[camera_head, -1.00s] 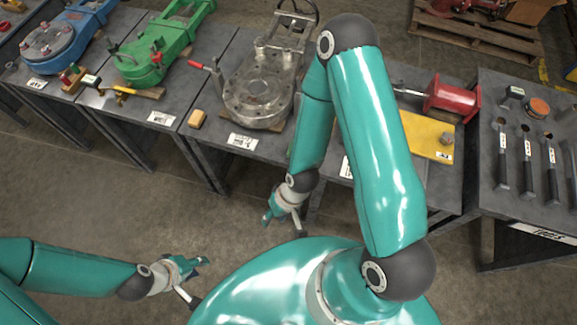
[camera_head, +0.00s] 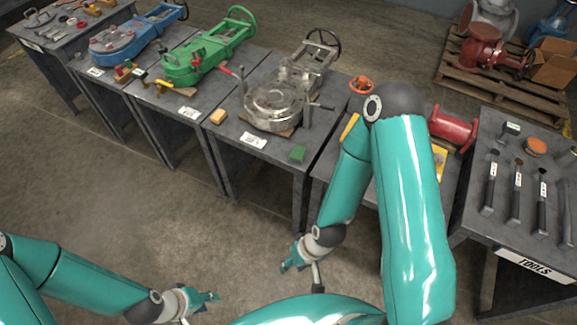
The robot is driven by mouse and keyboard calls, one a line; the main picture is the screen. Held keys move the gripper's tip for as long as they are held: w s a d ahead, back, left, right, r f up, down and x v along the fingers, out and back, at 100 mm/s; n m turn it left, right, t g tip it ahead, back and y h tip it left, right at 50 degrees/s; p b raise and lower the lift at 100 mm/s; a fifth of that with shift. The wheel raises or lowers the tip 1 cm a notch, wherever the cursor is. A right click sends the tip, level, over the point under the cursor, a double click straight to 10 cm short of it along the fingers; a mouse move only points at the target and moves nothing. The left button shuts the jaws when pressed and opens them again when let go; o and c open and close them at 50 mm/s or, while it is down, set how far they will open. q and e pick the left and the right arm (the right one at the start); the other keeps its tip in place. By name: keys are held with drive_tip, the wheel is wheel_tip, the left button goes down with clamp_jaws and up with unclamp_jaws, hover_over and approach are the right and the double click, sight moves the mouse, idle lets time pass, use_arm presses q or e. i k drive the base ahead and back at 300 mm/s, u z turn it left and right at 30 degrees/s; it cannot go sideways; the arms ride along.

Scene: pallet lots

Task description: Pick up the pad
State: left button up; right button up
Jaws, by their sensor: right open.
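A small green block-like pad (camera_head: 297,153) lies on the front edge of the grey table with the steel valve. A yellow-tan sponge-like block (camera_head: 218,116) lies on the same table's front left corner. My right gripper (camera_head: 288,264) is open and empty, hanging over the floor in front of the tables, nearer to me than the green pad and apart from it. My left gripper (camera_head: 212,298) is low over the floor, away from both pads; its finger gap is unclear. My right arm hides part of the table to the right.
The steel valve (camera_head: 274,106) stands behind the green pad. Green (camera_head: 194,65) and blue (camera_head: 121,43) valves stand on tables to the left. A red part (camera_head: 454,128) is on the table behind my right arm. The tools table (camera_head: 490,225) is at right. Open floor lies in front.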

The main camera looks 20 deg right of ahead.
sight(298, 154)
drive_tip(key=z, duration=0.2)
drive_tip(key=i, duration=0.9)
drive_tip(key=u, duration=0.1)
